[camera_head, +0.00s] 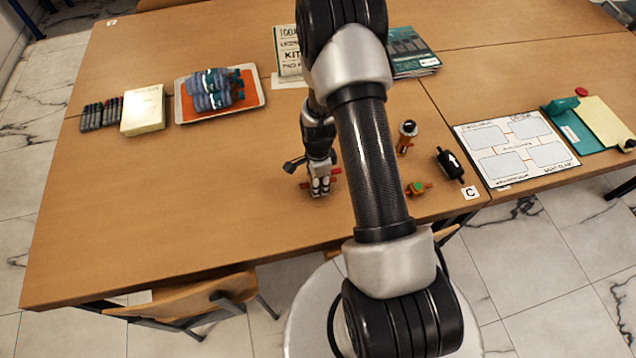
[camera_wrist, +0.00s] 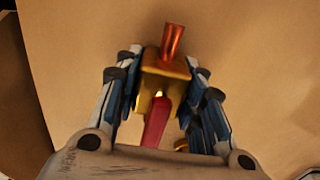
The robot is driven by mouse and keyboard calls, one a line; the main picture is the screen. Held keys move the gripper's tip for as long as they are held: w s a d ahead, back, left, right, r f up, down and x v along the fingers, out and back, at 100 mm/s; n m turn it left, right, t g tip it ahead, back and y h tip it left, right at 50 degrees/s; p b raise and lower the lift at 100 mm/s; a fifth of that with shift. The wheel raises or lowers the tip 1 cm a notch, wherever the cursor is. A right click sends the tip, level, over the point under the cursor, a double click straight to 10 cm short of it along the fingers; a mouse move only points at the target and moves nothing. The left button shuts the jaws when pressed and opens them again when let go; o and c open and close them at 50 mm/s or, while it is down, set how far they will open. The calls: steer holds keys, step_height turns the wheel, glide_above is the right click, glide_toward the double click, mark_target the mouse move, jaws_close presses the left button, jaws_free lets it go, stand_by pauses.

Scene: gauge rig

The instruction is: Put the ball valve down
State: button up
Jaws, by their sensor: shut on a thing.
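The ball valve (camera_wrist: 163,86) has a brass body, a red lever and a copper-coloured pipe end, and sits between my fingers in the wrist view. My gripper (camera_wrist: 165,98) is shut on its body, with a finger on each side. In the head view my gripper (camera_head: 320,188) points down over the middle of the wooden table (camera_head: 200,200). Only small red bits of the ball valve (camera_head: 336,171) show there beside the fingers. I cannot tell whether the valve touches the table top.
To the right lie a small brass part with green (camera_head: 417,188), a black part with a white arrow (camera_head: 450,164) near a "C" label (camera_head: 470,192), and a standing black-topped fitting (camera_head: 407,130). A tray (camera_head: 262,98) stands back left. The table left of my gripper is clear.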

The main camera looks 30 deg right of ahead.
steer(key=shift+f, duration=0.1)
steer(key=o, duration=1.3)
steer(key=shift+f, duration=0.15)
steer(key=shift+c, duration=0.2)
step_height(320, 180, up, 12)
steer(key=p, duration=0.3)
steer(key=s+a+r+n+t, duration=0.1)
steer(key=s+a+r+n, duration=0.15)
steer(key=r, duration=0.55)
steer(key=s+a+r+n+t, duration=0.1)
steer(key=a+r+n, duration=0.1)
steer(key=r+n, duration=0.35)
steer(key=s+a+r+n, duration=0.2)
steer(key=a+r, duration=0.1)
steer(key=r, duration=0.6)
steer(key=s+a+r+n+t, duration=0.1)
steer(key=s+a+r+n, duration=0.1)
steer(key=s+r+n, duration=0.2)
steer(key=s+a+r+n+t, duration=0.1)
steer(key=s+a+r+n, duration=0.2)
steer(key=s, duration=0.7)
steer(key=shift+r+n+t, duration=0.3)
steer(key=shift+r+n, duration=0.65)
steer(key=shift+n, duration=1.15)
